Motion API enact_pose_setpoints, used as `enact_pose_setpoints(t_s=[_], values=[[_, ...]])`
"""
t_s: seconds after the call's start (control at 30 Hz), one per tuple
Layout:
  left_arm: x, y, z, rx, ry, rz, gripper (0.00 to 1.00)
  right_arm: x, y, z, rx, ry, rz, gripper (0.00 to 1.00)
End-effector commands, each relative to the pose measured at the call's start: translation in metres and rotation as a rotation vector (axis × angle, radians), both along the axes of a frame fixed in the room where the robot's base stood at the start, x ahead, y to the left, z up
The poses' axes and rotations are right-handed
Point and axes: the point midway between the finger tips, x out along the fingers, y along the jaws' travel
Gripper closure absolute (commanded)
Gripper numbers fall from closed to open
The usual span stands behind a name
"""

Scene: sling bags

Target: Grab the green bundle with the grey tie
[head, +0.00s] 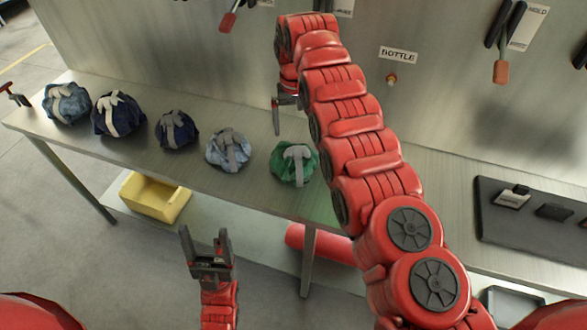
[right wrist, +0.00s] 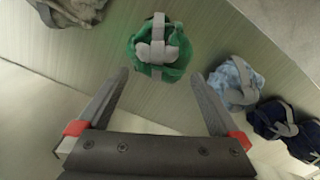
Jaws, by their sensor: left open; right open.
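The green bundle (head: 281,170) with a light grey tie (head: 298,152) sits on the metal bench, just left of my right arm in the head view. In the right wrist view the green bundle (right wrist: 143,62) is ahead of my right gripper (right wrist: 160,75), centred between its open fingers, with nothing held. In the head view my right gripper (head: 284,108) hangs above and behind the bundle, partly hidden by my arm. My left gripper (head: 205,240) is open and empty, in front of the bench and apart from the bundles.
A light blue bundle (head: 218,154) and several darker blue ones stand left of the green bundle. A beige bundle (right wrist: 80,8) lies on its other side in the right wrist view. A dark mat (head: 530,235) lies at right; a yellow bin (head: 155,200) is below the bench.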

Motion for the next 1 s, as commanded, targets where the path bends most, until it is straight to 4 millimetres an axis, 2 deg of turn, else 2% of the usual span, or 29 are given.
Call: enact_pose_setpoints(t_s=[0.27, 0.5, 0.63, 0.87, 0.9, 1.0], values=[[0.000, 0.000, 0.008, 0.000, -0.001, 0.000, 0.29, 0.000, 0.000, -0.016, 0.000, 0.001, 0.000, 0.00], [0.000, 0.000, 0.031, 0.000, -0.001, 0.000, 0.29, 0.003, -0.005, -0.037, 0.000, 0.003, -0.001, 0.00], [0.000, 0.000, 0.024, 0.000, -0.002, 0.000, 0.29, 0.003, -0.005, -0.061, 0.000, 0.001, 0.000, 0.00], [0.000, 0.000, 0.024, 0.000, -0.002, 0.000, 0.29, 0.004, -0.004, -0.065, 0.001, -0.003, 0.000, 0.00], [0.000, 0.000, 0.024, 0.000, -0.002, 0.000, 0.29, 0.004, -0.004, -0.065, 0.001, -0.003, 0.000, 0.02], [0.000, 0.000, 0.024, 0.000, -0.002, 0.000, 0.29, 0.004, -0.004, -0.065, 0.001, -0.003, 0.000, 0.20]])
